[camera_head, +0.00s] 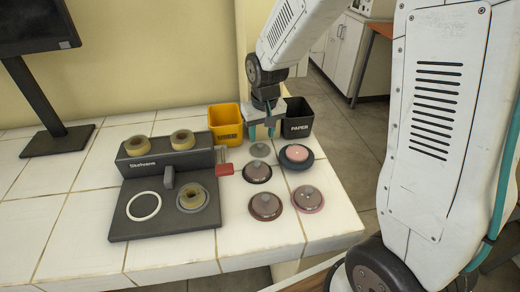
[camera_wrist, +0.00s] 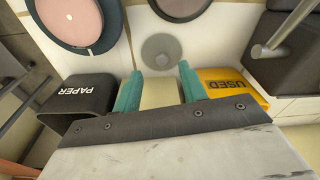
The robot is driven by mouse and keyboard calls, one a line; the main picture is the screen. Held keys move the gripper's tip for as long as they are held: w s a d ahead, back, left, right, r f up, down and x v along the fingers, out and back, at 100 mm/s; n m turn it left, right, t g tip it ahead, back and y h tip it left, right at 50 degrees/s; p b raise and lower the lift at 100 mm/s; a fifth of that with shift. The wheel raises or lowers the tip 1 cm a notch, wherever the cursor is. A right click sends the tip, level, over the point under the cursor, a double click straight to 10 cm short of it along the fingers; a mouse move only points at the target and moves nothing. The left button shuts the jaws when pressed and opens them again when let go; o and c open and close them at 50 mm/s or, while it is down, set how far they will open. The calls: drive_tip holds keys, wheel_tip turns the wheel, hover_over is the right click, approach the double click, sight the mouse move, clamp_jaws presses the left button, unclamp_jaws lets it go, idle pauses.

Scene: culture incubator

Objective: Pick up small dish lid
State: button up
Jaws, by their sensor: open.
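The small dish lid appears to be the grey, round disc with a central knob (camera_head: 259,150), lying flat on the white tiled table in the head view. It also shows in the wrist view (camera_wrist: 161,50), just beyond my fingertips and roughly centred between them. My gripper (camera_head: 262,131) is above the table's back edge, on the bin side of the lid. In the wrist view its two teal fingers (camera_wrist: 160,72) are apart with nothing between them. The lid is not touched, as far as I can see.
Brown knobbed dishes (camera_head: 265,206) and a pink disc on a dark round base (camera_head: 297,155) lie close to the lid. A yellow USED bin (camera_head: 225,123) and black PAPER bin (camera_head: 297,119) flank my gripper. A dark Skelvare device (camera_head: 162,228) stands left.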

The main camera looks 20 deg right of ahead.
sight(260, 145)
drive_tip(key=f, duration=0.4)
drive_tip(key=shift+w+a+f, duration=0.1)
drive_tip(key=shift+w+a, duration=0.05)
drive_tip(key=shift+w, duration=0.2)
clamp_jaws()
